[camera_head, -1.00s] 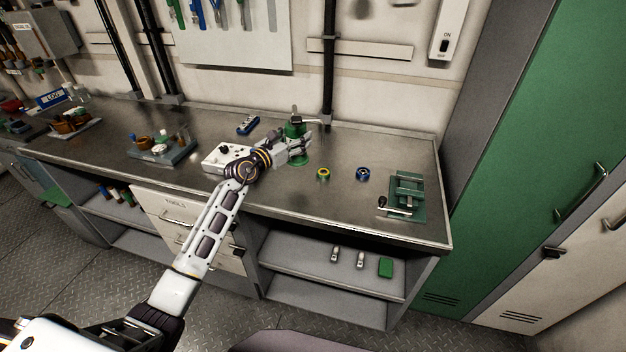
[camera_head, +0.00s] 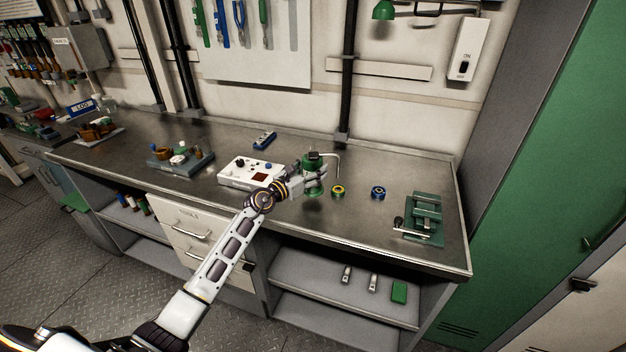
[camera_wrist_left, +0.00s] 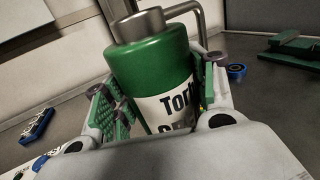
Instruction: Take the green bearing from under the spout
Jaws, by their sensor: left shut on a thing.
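A green dispenser bottle (camera_head: 312,186) with a metal cap and bent spout (camera_head: 337,162) stands on the bench. My left gripper (camera_head: 317,176) is shut on this bottle; in the left wrist view its green finger pads lie on both sides of the labelled green body (camera_wrist_left: 155,75). A small green bearing with a yellow ring (camera_head: 338,191) lies on the bench just right of the bottle, close to the spout's end. Whether it is exactly beneath the spout I cannot tell. My right gripper is out of view.
A blue bearing (camera_head: 378,192) lies farther right, then a green vise (camera_head: 424,218). Bare bench lies between bearings and front edge.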

